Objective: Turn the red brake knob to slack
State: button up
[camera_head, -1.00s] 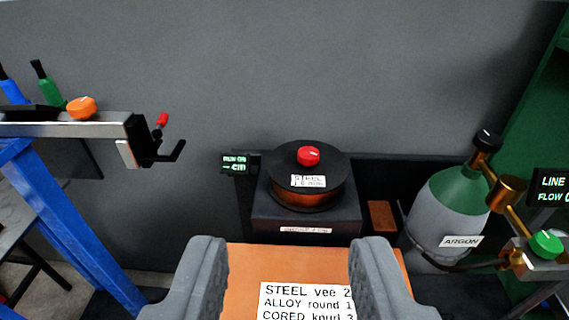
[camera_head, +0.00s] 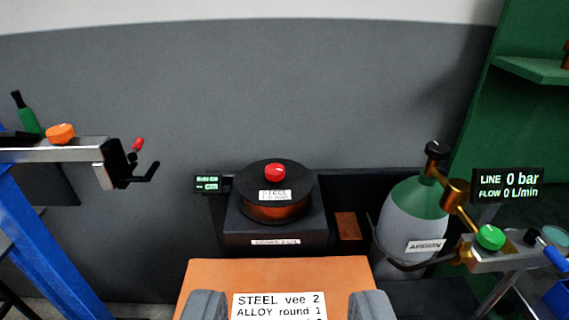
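The red brake knob (camera_head: 275,172) sits on top of the black wire spool (camera_head: 287,190), which carries a white label reading STEEL and shows copper-coloured windings below its flange. The spool rests on a dark box (camera_head: 275,230). My gripper (camera_head: 288,306) is at the bottom edge of the picture, its two grey fingers wide apart with no object held between them. It is apart from the knob, which lies further off and higher in the picture. Any marks on the knob are too small to read.
An orange box top (camera_head: 215,272) with a STEEL/ALLOY label lies between my gripper and the spool. A grey-green argon cylinder (camera_head: 405,225) with a green knob (camera_head: 490,237) stands to the right. A blue-legged bench (camera_head: 50,235) with a clamp stands left. A small display (camera_head: 208,183) is beside the spool.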

aim_at(275, 172)
jog(key=i, duration=0.85)
jog(key=u, duration=0.05)
